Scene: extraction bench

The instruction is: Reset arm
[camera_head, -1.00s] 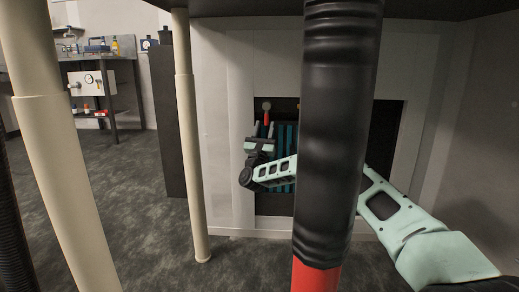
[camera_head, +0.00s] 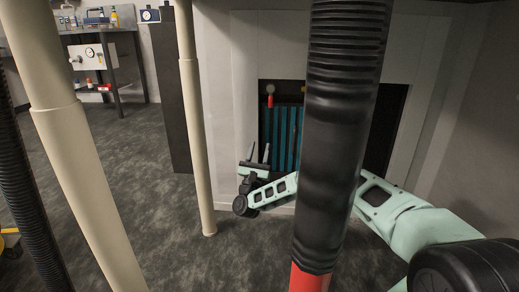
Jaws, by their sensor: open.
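My mint-green arm (camera_head: 415,222) reaches from the lower right toward the middle of the view, and a thick black ribbed hose hides part of it. My gripper (camera_head: 258,153) is at the arm's far end, left of the hose, with its two dark fingers pointing up. The fingers are apart, and I see nothing between them. The gripper is in front of the lower left part of a recess with teal vertical slats (camera_head: 284,135).
The black hose (camera_head: 345,110) with a red lower end (camera_head: 310,279) stands close in front. Beige posts (camera_head: 75,160) (camera_head: 191,120) stand to the left. A red-handled item (camera_head: 270,100) shows in the recess. A shelf bench (camera_head: 95,50) is at the back left. Grey floor lies open between.

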